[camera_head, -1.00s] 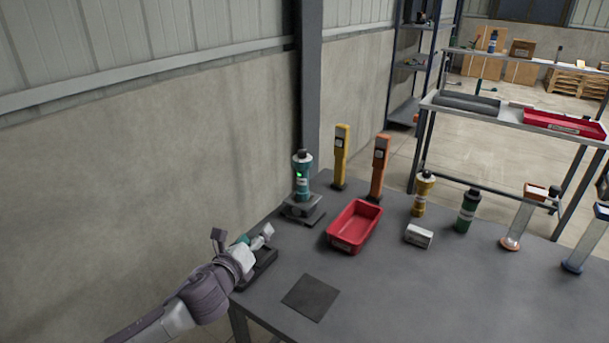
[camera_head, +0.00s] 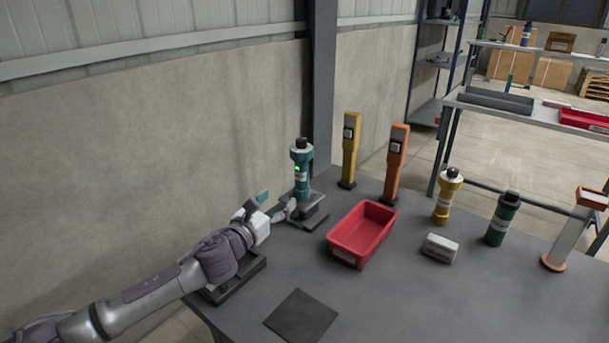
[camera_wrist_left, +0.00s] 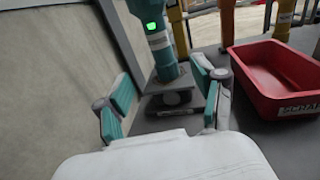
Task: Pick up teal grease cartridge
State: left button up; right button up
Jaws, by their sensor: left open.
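The teal grease cartridge (camera_head: 301,172) stands upright on a small grey stand (camera_head: 304,207) at the table's back left. It has a dark cap and a green lit spot. In the left wrist view the cartridge (camera_wrist_left: 160,45) rises between and beyond the fingers, with its top cut off. My left gripper (camera_head: 277,203) is open, with teal-padded fingers apart, just left of the stand. In the left wrist view the open gripper (camera_wrist_left: 164,103) has nothing between its pads and faces the cartridge's lower part and the stand. My right gripper is not in view.
A red bin (camera_head: 361,236) sits right of the stand. Yellow (camera_head: 350,150) and orange (camera_head: 396,163) upright devices stand behind it. A dark mat (camera_head: 301,315) lies in front. The wall is close on the left.

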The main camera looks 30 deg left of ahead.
aim_at(298, 180)
pick_arm(q)
jog(key=w, duration=0.7)
jog(key=shift+w+a+r+p, duration=0.15)
jog(key=shift+w+a+p, duration=0.15)
jog(key=shift+p, duration=0.05)
jog(key=w, duration=0.5)
jog(key=shift+a+f, duration=0.15)
jog(key=shift+f, duration=0.05)
grip_shut()
